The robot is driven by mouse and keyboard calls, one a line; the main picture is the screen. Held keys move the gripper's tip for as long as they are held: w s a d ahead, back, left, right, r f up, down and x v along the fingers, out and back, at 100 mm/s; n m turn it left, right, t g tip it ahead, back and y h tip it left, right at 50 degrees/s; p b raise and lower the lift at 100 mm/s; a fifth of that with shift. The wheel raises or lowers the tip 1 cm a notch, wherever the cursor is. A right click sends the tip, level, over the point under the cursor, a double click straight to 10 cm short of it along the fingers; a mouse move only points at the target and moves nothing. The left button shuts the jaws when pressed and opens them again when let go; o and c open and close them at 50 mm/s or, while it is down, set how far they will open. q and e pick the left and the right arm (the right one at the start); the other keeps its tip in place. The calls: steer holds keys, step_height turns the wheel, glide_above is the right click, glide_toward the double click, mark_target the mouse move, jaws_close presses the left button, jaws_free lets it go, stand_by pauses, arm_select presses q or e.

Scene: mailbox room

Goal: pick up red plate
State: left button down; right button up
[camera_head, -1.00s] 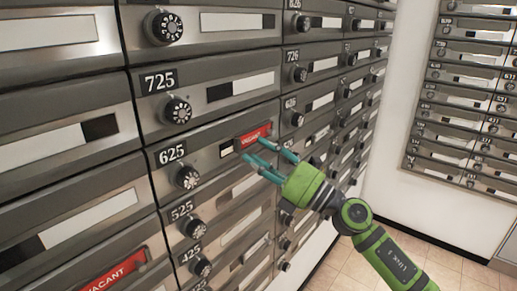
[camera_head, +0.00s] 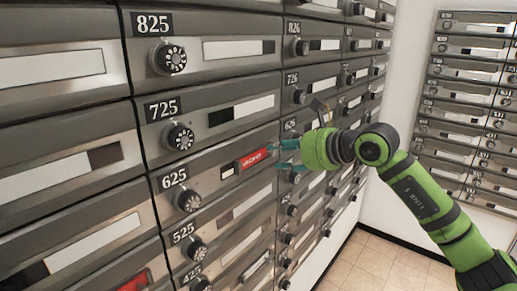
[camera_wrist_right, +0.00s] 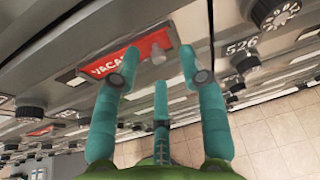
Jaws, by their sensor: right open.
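The red plate (camera_head: 253,159) is a small red tag with white lettering on the front of mailbox 625, in the slot to the right of its dial. In the right wrist view the red plate (camera_wrist_right: 125,56) reads "VACA..." with a small light knob at its right end. My right gripper (camera_head: 280,156) is just right of the plate in the head view, fingers pointing left. In the right wrist view its teal fingers (camera_wrist_right: 155,66) are spread, one over the plate's lower edge and one to its right. Nothing is between them but the plate's end. My left gripper is not visible.
Another red plate (camera_head: 135,284) sits at the lower left of the mailbox wall. Round dials such as the 625 dial (camera_head: 187,200) stick out from the doors. A second mailbox bank (camera_head: 465,95) stands at the right, with open tiled floor (camera_head: 375,262) below.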

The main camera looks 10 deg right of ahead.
steer(key=shift+w+a+f, duration=0.3)
steer(key=shift+w+a, duration=0.1)
steer(key=shift+w, duration=0.15)
jaws_close()
